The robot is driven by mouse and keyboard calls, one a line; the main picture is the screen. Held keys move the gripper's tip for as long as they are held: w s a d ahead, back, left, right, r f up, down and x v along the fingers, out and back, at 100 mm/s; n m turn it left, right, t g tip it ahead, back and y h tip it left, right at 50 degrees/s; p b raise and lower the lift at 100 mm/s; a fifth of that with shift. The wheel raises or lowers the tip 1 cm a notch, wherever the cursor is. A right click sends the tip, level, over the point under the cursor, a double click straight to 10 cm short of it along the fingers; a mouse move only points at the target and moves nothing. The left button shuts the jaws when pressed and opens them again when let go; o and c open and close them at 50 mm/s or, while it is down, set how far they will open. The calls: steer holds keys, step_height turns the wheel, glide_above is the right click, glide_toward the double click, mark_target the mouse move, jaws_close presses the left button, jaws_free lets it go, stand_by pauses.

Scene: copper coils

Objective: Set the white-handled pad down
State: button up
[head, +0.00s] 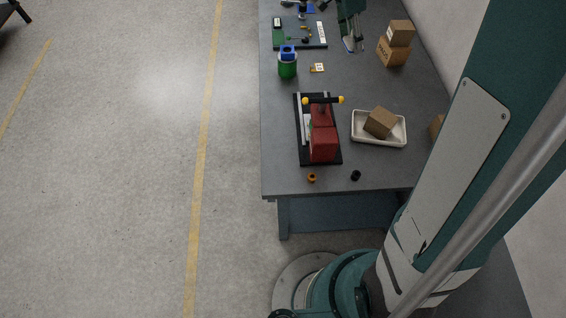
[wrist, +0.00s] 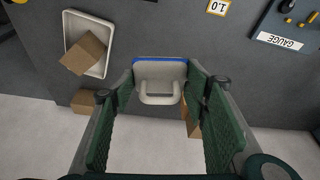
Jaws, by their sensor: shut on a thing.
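The white-handled pad (wrist: 160,80) is a pale plate with a loop handle and a blue edge. It sits between the fingertips of my gripper (wrist: 161,77) in the wrist view, and the gripper is shut on it. In the head view my gripper (head: 353,44) is at the far right part of the table, left of the stacked boxes. I cannot clearly make out the pad in the head view. The pad's underside is hidden, and I cannot tell whether it touches the table.
The grey table (head: 345,82) holds stacked cardboard boxes (head: 396,44), a white tray (head: 402,141) with a box in it, a green canister (head: 287,67), a red fixture (head: 322,143) and a tool board (head: 312,37). A small numbered card (head: 317,68) lies between.

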steer(key=s+a+m+b, duration=0.1)
steer(key=s+a+b, duration=0.1)
steer(key=s+a, duration=2.3)
steer(key=s+a+b, duration=0.1)
steer(key=s, duration=1.2)
step_height(320, 180, down, 11)
steer(key=shift+f+m+g, duration=0.15)
steer(key=shift+m+g, duration=0.15)
steer(key=shift+m, duration=0.1)
steer(key=shift+f, duration=0.15)
steer(key=shift+f+b, duration=0.6)
steer(key=shift+f, duration=2.2)
steer(key=shift+f+b, duration=0.5)
steer(key=shift+f, duration=1.55)
